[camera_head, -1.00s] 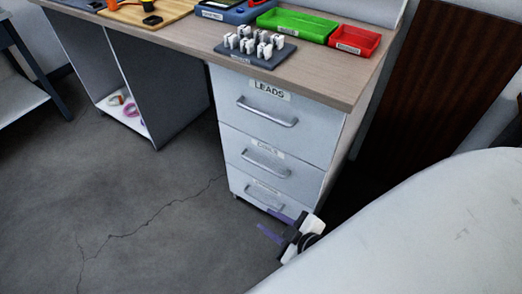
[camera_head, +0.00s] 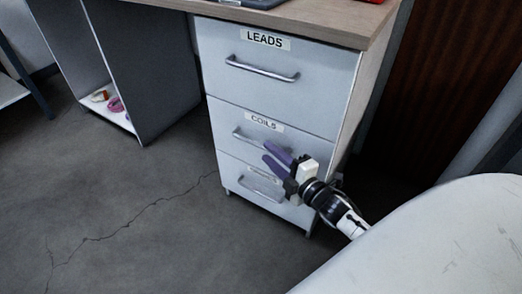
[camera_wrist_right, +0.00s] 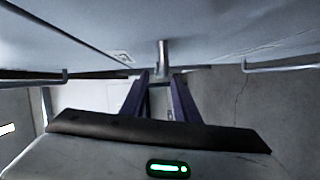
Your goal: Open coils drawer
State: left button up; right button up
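The coils drawer (camera_head: 222,118) is the middle drawer of a white cabinet, under a label reading COILS (camera_head: 263,122). It looks closed, flush with the drawers above and below. Its metal bar handle (camera_head: 243,137) is partly hidden behind my right gripper (camera_head: 265,150). The right gripper's purple fingers are apart, close in front of the drawer at handle height. In the right wrist view, the fingertips (camera_wrist_right: 161,76) sit near the handle's post (camera_wrist_right: 163,52), which shows between them. I cannot tell whether they touch the handle. My left gripper is not in view.
The leads drawer (camera_head: 270,72) above looks closed. A bottom drawer (camera_head: 232,178) is partly hidden by my gripper. The wooden desktop (camera_head: 330,18) overhangs the cabinet. An open shelf (camera_head: 115,110) stands left. The grey floor (camera_head: 150,220) in front is clear.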

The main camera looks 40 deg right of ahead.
aim_at(261, 147)
jog(key=w, duration=0.2)
jog(key=w+b, duration=0.1)
jog(key=w, duration=0.1)
jog(key=shift+f, duration=0.25)
jog(key=shift+w, duration=0.55)
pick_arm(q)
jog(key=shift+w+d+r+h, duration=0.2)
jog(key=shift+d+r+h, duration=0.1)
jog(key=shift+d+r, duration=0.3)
pick_arm(e)
grip_shut()
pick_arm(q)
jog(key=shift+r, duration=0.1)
